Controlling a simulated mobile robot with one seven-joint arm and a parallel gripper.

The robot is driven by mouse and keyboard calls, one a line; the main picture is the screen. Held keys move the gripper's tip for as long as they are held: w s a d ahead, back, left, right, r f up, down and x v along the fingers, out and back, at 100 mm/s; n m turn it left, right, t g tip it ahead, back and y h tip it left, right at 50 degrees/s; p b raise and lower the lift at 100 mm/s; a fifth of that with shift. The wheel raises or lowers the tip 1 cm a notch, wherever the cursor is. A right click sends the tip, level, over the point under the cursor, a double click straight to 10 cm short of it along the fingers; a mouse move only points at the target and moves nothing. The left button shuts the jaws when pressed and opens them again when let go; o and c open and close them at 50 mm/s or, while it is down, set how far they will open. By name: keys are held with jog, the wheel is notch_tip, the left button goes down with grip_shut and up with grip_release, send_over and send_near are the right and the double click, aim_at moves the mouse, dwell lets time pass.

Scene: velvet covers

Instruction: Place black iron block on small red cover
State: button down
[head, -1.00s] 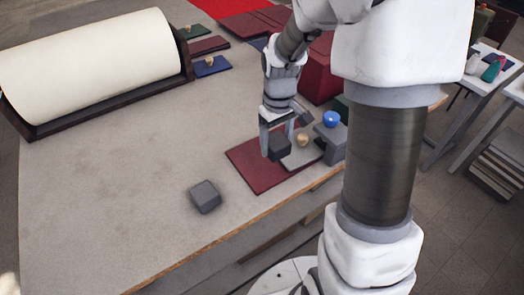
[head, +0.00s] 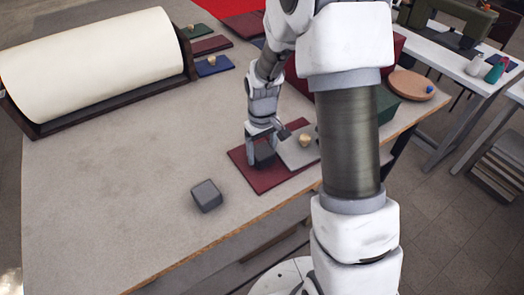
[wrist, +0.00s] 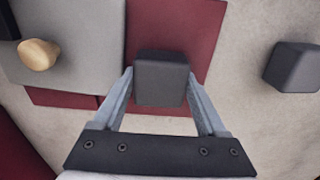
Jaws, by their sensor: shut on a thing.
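My gripper (head: 262,157) is shut on a black block (head: 265,150), which sits between the two fingers. The wrist view also shows the block (wrist: 160,80) from above, held by my gripper (wrist: 160,85). It is over a dark red cover (head: 270,181) on the table; the cover also shows in the wrist view (wrist: 202,35). I cannot tell whether the block touches the cover. A second dark grey block (head: 207,196) stands on bare table to the left; it is at the right edge of the wrist view (wrist: 292,67).
A grey cover with a wooden knob (head: 305,141) overlaps the red cover's right side. A large cream roll (head: 90,70) lies at the back left, near small covers with knobs (head: 212,65). The table's left middle is clear. My arm hides part of the right side.

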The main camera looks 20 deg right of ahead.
aim_at(262, 151)
jog(key=shift+f, duration=0.1)
jog(key=shift+c, duration=1)
grip_release()
notch_tip(262, 151, up, 12)
jog(key=s+r+m+t, duration=0.1)
jog(key=s+r+t, duration=0.1)
jog(key=s+r, duration=0.5)
jog(key=s+r+m+t, duration=0.2)
jog(key=s+r, duration=0.4)
jog(key=s, duration=0.7)
jog(key=shift+s+r+m+t+p, duration=0.3)
jog(key=shift+r+t, duration=0.1)
jog(key=shift+t, duration=0.4)
